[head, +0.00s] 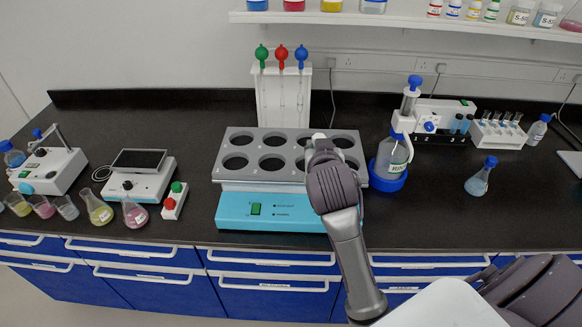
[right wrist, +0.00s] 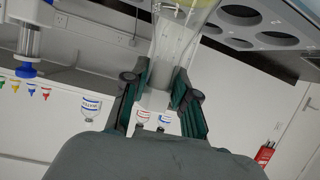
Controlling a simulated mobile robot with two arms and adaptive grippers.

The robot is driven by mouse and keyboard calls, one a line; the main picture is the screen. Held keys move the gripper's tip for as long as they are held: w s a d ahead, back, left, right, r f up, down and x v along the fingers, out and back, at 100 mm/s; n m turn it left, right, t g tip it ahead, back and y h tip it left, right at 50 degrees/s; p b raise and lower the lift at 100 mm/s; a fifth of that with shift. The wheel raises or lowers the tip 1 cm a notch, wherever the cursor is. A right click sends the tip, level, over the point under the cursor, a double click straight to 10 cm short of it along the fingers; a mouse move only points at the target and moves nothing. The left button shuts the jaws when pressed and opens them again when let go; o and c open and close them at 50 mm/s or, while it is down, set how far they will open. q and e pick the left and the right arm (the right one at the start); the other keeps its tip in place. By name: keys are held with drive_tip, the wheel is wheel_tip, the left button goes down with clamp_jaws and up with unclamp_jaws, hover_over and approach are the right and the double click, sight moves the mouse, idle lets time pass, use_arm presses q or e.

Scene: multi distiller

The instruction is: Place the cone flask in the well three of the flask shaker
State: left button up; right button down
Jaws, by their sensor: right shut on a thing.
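The cone flask (right wrist: 180,38) is clear glass with pale yellow liquid at its body, seen at the top of the right wrist view. My right gripper (right wrist: 160,92) is shut on its neck. In the head view my right gripper (head: 320,145) is over the right part of the flask shaker (head: 262,210), and it hides the flask and some wells. The shaker has a grey top plate with two rows of round wells and a turquoise base. Whether the flask is above a well or inside one I cannot tell. My left gripper is not in view.
A bottle dispenser (head: 391,160) on a blue base stands close to the shaker's right. A pipette stand (head: 283,97) is behind it. A red-green button box (head: 174,200) and several flasks are left. Another blue flask (head: 481,178) stands right, with clear bench around it.

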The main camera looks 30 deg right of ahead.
drive_tip(key=w+d+r+m+g+h+p, duration=0.2)
drive_tip(key=d+r+m+g+h, duration=0.3)
drive_tip(key=d, duration=0.7)
drive_tip(key=w+a+f+t+p, duration=0.1)
drive_tip(key=w+a+f+p, duration=0.3)
drive_tip(key=w+a+f, duration=0.3)
wheel_tip(320, 180, down, 3)
drive_tip(key=shift+w+a+r+m+p, duration=0.15)
drive_tip(key=shift+a+m+p, duration=0.2)
drive_tip(key=shift+a, duration=0.4)
drive_tip(key=c, duration=0.9)
unclamp_jaws()
